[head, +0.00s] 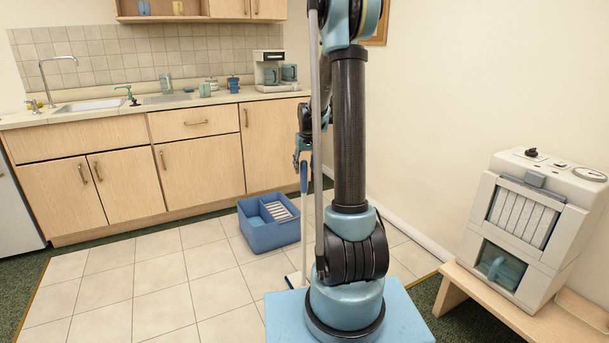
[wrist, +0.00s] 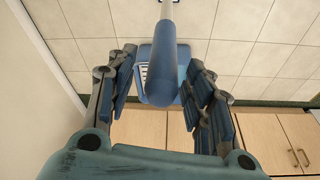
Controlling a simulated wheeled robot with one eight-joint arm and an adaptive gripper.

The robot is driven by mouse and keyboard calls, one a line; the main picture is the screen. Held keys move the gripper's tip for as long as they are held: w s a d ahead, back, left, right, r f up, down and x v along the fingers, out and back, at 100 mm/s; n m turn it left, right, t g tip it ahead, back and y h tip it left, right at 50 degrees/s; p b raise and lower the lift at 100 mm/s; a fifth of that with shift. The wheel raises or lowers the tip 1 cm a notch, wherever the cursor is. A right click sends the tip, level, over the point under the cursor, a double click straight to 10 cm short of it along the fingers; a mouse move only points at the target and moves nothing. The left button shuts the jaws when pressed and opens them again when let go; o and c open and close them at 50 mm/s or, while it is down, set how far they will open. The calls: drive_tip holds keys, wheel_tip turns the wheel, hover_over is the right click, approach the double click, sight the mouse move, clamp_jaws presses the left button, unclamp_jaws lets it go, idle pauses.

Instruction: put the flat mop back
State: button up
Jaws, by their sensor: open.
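The flat mop stands near upright on the tiled floor in the head view, its blue handle grip (head: 304,178) uppermost. Its thin pole runs down to a pale foot (head: 294,279), partly hidden by my arm's base. In the wrist view the blue grip (wrist: 161,70) points toward the camera, with the silver pole beyond it. My gripper (head: 301,152) is open at the top of the grip. In the wrist view its fingers (wrist: 160,88) are on either side of the grip, with gaps visible. A blue bucket (head: 262,236) with a white slatted insert stands on the floor behind.
Wooden cabinets (head: 200,165) with a sink counter line the back. A white machine (head: 538,225) stands on a low wooden bench (head: 470,295) at right, near the wall. Tiled floor (head: 150,290) is clear at front left. The bucket (wrist: 148,52) shows behind the grip.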

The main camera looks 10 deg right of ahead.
drive_tip(key=v, duration=0.6)
drive_tip(key=shift+r, duration=0.1)
drive_tip(key=shift+s+r, duration=0.15)
drive_tip(key=s+r, duration=0.3)
drive_tip(key=s, duration=2)
drive_tip(key=s+f, duration=0.4)
drive_tip(key=s, duration=0.5)
drive_tip(key=s+f, duration=0.5)
drive_tip(key=s, duration=0.4)
drive_tip(key=shift+s+m+g, duration=0.3)
drive_tip(key=shift+g, duration=0.1)
drive_tip(key=shift+f, duration=0.15)
